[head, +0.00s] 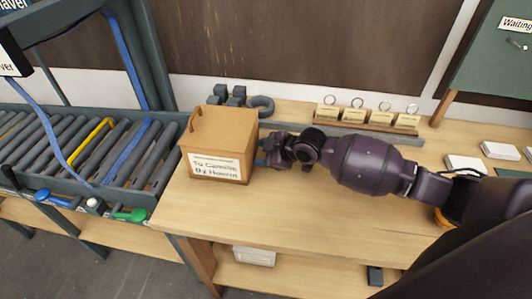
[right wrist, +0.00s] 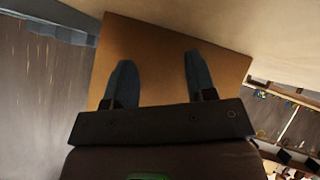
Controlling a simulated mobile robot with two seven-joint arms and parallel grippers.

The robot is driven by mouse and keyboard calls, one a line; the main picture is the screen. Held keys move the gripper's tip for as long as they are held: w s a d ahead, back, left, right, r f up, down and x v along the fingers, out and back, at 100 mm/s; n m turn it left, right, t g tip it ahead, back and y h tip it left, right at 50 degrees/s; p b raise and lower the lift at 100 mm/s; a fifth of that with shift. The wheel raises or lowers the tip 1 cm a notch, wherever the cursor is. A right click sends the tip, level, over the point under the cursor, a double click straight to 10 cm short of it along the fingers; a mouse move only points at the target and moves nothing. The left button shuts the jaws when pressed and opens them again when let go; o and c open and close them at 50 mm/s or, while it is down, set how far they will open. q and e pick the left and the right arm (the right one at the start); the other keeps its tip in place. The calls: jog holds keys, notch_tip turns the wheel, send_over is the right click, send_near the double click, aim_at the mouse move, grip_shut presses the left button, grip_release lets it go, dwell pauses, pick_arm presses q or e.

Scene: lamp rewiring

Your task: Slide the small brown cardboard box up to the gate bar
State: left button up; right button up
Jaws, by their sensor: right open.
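The small brown cardboard box (head: 222,130) stands upright at the left end of the wooden table, with a white handwritten label on its front. It fills the middle of the right wrist view (right wrist: 155,45). A yellow bar (head: 90,143), which may be the gate bar, lies across the conveyor rollers left of the box. My right gripper (head: 262,152) is at the box's right side, its fingertips partly hidden. In the right wrist view its two fingers (right wrist: 158,72) are apart, against or just before the box face; I cannot tell if they touch. My left gripper is not in view.
The roller conveyor (head: 150,150) adjoins the table's left end. Grey blocks and a ring (head: 262,105) lie behind the box. A rack of tags with rings (head: 368,118) stands at the back. The table front (head: 300,215) is clear.

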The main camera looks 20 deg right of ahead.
jog(key=shift+w+a, duration=0.55)
jog(key=shift+a, duration=0.35)
jog(key=shift+w+a, duration=0.5)
jog(key=shift+a, duration=0.35)
jog(key=shift+w+a, duration=0.55)
jog(key=shift+a, duration=0.35)
jog(key=shift+w+a, duration=0.1)
jog(key=shift+a, duration=0.1)
jog(key=w+a, duration=0.1)
jog(key=a, duration=0.1)
jog(key=w+a+b, duration=0.1)
jog(key=a, duration=0.1)
jog(key=shift+w, duration=0.2)
jog(key=shift+w+a, duration=0.35)
jog(key=shift+a, duration=0.2)
